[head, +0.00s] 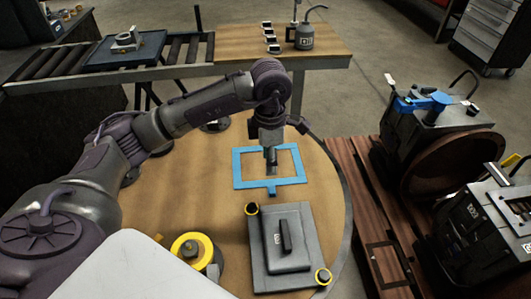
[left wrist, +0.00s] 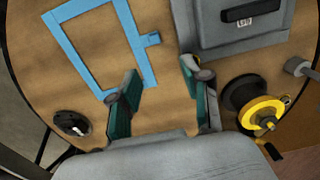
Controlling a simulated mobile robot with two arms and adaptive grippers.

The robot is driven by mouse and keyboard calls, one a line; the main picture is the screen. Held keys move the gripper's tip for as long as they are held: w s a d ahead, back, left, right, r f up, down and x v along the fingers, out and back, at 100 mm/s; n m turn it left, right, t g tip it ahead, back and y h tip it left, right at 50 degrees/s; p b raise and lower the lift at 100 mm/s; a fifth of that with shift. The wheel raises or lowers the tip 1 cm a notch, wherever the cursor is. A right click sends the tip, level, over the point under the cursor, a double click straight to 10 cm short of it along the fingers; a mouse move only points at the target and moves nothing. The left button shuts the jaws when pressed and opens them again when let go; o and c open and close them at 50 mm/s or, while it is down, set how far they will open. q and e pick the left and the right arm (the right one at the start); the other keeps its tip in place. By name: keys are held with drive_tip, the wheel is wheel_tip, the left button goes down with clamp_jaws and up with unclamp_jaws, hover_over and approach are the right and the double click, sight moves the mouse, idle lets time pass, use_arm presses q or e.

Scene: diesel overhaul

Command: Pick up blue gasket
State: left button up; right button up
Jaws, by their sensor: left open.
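The blue gasket (head: 237,169) is a flat rectangular frame with a small tab, lying on the round wooden table. It also shows in the left wrist view (left wrist: 74,58), at upper left. My left gripper (head: 271,165) points down over the gasket's opening in the head view. In the left wrist view my left gripper (left wrist: 160,75) is open with nothing between its fingers. One finger covers part of the gasket's near edge. I cannot tell how high the fingertips are above the table. My right gripper is not in view.
A grey cover plate (head: 285,245) with a black handle lies just in front of the gasket. A yellow-and-black round part (head: 190,248) stands at the front left. Engine parts (head: 435,140) stand on a slatted pallet to the right. A roller conveyor (head: 185,50) is behind.

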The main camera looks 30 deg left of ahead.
use_arm(q)
hover_over(270, 191)
drive_tip(key=f, duration=0.7)
drive_tip(key=shift+s+f, duration=0.3)
drive_tip(key=shift+f, duration=0.55)
drive_tip(key=f, duration=0.3)
drive_tip(key=f+p, duration=0.1)
drive_tip(key=shift+w+f, duration=0.2)
drive_tip(key=shift+w, duration=0.2)
drive_tip(key=shift+f, duration=0.15)
drive_tip(key=c, duration=0.4)
clamp_jaws()
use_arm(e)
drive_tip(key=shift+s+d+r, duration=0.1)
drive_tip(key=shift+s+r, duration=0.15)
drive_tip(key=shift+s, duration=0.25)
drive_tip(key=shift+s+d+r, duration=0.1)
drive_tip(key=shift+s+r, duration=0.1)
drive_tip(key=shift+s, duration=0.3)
